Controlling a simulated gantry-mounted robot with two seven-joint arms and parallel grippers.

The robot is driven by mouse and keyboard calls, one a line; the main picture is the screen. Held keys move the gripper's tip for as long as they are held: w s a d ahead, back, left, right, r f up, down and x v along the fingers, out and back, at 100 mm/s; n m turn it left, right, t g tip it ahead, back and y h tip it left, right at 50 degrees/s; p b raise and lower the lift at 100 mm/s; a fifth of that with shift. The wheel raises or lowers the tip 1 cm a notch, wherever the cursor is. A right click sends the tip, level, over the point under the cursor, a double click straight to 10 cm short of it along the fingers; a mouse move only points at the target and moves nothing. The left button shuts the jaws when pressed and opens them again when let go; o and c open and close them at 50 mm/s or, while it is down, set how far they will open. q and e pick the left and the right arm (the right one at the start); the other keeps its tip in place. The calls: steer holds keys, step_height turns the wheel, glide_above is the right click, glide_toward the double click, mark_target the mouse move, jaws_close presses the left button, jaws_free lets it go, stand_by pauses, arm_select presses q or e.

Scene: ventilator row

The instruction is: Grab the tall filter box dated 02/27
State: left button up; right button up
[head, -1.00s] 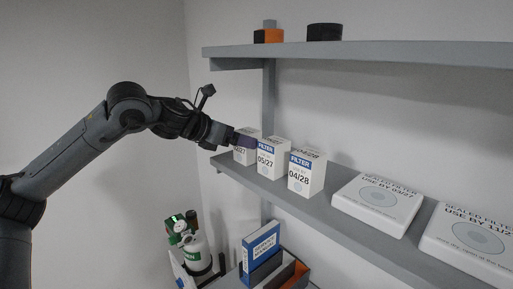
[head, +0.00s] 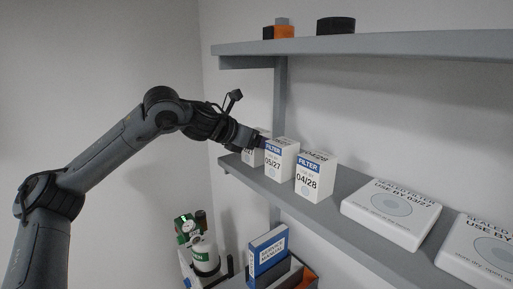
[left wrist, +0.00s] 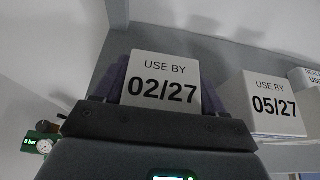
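The white filter box dated 02/27 (left wrist: 164,78) stands upright between the purple fingers of my left gripper (left wrist: 163,90) in the left wrist view. One finger lies along each side, close to the box; whether both press on it is not clear. In the head view, this box (head: 249,158) is at the left end of the lower shelf's row, partly hidden by my left gripper (head: 256,141). A finger reaches into the narrow space beside the 05/27 box (head: 280,159). My right gripper is not in view.
The 05/27 box also shows in the left wrist view (left wrist: 263,105), close on the right. The 04/28 box (head: 313,178) and flat sealed filter boxes (head: 391,211) continue along the lower shelf (head: 335,223). An upper shelf (head: 380,45) runs above.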

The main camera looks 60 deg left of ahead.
arm_select(q)
steer(key=c, duration=0.6)
steer(key=shift+r, duration=0.2)
